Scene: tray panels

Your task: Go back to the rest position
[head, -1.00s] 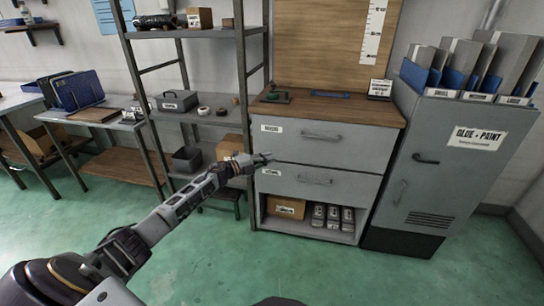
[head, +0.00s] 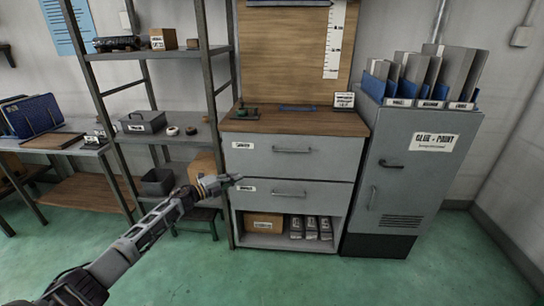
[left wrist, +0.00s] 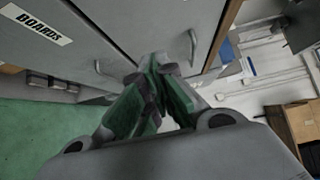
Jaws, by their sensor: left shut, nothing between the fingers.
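My left arm comes in from the lower left in the head view. Its gripper (head: 232,180) is in front of the lower drawer (head: 300,196) of the grey drawer cabinet, near that drawer's left end. In the left wrist view the two green-padded fingers (left wrist: 160,92) are together with nothing between them. Cabinet fronts and handles show beyond the fingers there. I cannot tell the exact gap between the gripper and the drawer. Both drawers look closed. My right gripper is not in view.
The cabinet's wooden top (head: 290,121) holds small tools. A metal shelf unit (head: 157,53) with boxes stands left. A grey glue and paint cabinet (head: 412,178) stands right. A bench (head: 75,155) is at far left. Green floor (head: 280,277) in front is clear.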

